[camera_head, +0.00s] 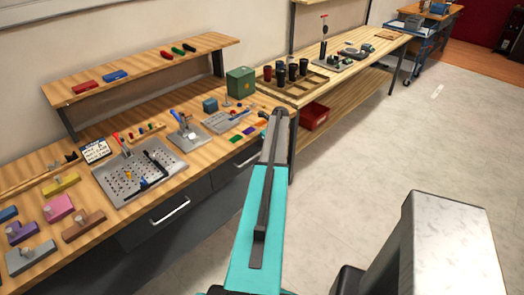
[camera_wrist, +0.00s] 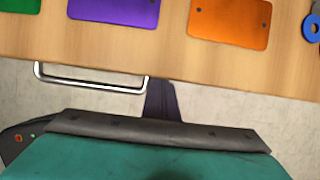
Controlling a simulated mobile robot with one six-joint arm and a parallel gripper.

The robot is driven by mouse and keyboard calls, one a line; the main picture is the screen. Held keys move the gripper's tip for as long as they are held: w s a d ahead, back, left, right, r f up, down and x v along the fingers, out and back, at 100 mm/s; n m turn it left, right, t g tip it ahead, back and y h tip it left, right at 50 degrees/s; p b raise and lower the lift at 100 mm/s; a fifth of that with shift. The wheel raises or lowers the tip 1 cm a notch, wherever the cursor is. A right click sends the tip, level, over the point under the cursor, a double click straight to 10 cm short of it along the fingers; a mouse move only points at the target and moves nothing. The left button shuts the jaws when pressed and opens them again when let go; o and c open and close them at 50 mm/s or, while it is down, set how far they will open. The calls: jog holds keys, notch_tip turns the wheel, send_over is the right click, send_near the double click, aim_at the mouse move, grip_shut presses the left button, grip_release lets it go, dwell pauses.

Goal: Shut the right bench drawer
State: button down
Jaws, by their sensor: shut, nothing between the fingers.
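The right bench drawer (camera_head: 226,173) has a dark grey front under the bench top, partly hidden by my arm in the head view. Its pale bar handle (camera_head: 247,159) shows beside my arm. In the wrist view the handle (camera_wrist: 90,84) stands out just past the bench edge. No drawer interior shows, and the front looks flush or nearly so. My gripper (camera_wrist: 163,86) is shut and empty, its dark fingers at the bench edge just right of the handle. Whether they touch anything is unclear.
The wooden bench top (camera_head: 190,163) carries several coloured plates, tools and a green box (camera_head: 240,82). The left drawer's handle (camera_head: 170,211) is farther left. A second table (camera_head: 345,70) with a red bin (camera_head: 314,115) below stands beyond. The floor at right (camera_head: 400,130) is clear.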

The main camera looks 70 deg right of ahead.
jog(key=shift+w+d+r, duration=0.25)
jog(key=shift+w+d, duration=0.2)
jog(key=shift+w, duration=0.1)
jog(key=s+a+r+b, duration=0.2)
jog(key=s+a+r, duration=0.1)
jog(key=s+r, duration=0.5)
jog(key=shift+s+a+r+b, duration=0.2)
jog(key=shift+a+r+b, duration=0.05)
jog(key=shift+r+b, duration=0.15)
dwell(0.4)
dwell(0.6)
